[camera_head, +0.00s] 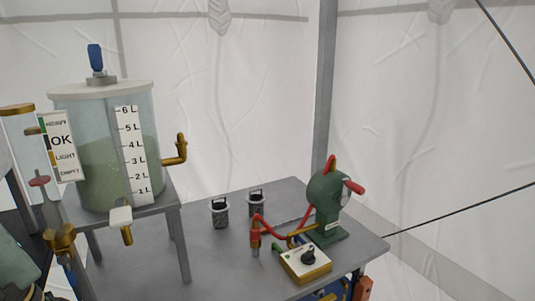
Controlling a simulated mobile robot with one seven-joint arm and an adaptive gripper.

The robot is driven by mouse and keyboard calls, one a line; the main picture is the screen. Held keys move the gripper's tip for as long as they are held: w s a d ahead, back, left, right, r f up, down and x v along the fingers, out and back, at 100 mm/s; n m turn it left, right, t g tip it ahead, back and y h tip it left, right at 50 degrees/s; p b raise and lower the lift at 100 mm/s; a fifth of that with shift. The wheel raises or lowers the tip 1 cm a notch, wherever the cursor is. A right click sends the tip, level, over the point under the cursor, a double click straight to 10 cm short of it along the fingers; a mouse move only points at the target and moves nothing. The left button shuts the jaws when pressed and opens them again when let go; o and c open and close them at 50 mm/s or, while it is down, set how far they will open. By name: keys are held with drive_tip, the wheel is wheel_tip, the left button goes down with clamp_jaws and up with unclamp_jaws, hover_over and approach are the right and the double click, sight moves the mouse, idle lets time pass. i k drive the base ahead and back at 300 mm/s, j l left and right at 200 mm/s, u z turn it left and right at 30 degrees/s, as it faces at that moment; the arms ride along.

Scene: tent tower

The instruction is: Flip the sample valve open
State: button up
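A clear tank (91,160) of greenish contents, with a white lid and a litre scale, stands on a grey stand. At its lower front is a small tap with a white handle (121,216) and a brass spout (127,236) pointing down; it looks like the sample valve, but no label shows. A bent brass fitting (176,152) sticks out of the tank's right side. Another brass valve (62,240) is at the lower left. I cannot tell from the small handle whether the tap is open or closed. My gripper is not in view.
An OK gauge card (63,145) stands left of the tank. Cluttered fittings fill the lower left.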

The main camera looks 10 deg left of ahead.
sight(62, 259)
drive_tip(key=u, duration=1.35)
